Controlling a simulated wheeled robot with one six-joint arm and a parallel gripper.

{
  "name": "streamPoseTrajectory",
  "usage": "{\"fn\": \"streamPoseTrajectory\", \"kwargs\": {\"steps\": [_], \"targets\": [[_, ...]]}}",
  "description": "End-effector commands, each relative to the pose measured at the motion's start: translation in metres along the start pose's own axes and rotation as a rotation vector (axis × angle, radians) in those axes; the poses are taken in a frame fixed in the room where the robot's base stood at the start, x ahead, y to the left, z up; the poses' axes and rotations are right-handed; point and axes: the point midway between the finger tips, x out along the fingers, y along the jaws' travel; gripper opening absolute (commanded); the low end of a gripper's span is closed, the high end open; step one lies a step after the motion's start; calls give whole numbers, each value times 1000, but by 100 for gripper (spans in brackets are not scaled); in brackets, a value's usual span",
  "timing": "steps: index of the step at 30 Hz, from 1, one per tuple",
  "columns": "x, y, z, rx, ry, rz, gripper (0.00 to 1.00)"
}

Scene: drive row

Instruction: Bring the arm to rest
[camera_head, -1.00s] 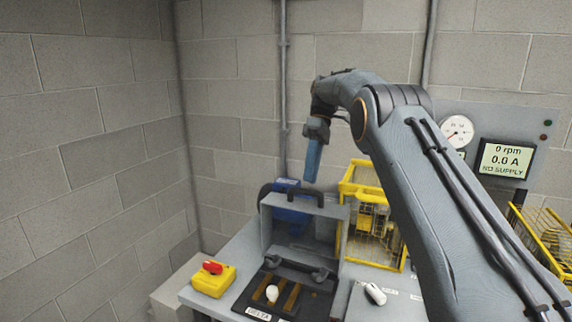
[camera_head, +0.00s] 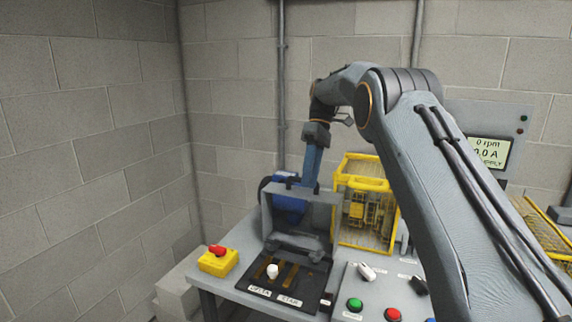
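My arm reaches in from the lower right and bends down at its far end. My gripper (camera_head: 312,165) points down above and behind the grey box cover (camera_head: 300,222), beside the blue motor (camera_head: 288,205). Only its blue side shows, so I cannot tell whether its fingers are open or shut, and its tip is partly hidden behind the cover. I see nothing held in it.
A yellow cage (camera_head: 365,205) stands right of the cover. A yellow box with a red switch (camera_head: 218,260) sits left on the bench. Green (camera_head: 354,305) and red (camera_head: 392,314) buttons are in front. The display (camera_head: 491,152) is partly behind my arm.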

Motion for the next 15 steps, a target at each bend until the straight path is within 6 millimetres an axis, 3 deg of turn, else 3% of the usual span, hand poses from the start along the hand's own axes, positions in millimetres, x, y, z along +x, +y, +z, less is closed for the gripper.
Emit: {"fn": "streamPoseTrajectory", "kwargs": {"steps": [8,15], "targets": [[15,4,20,148,24,60,34],[49,-1,57,364,68,156,34]]}}
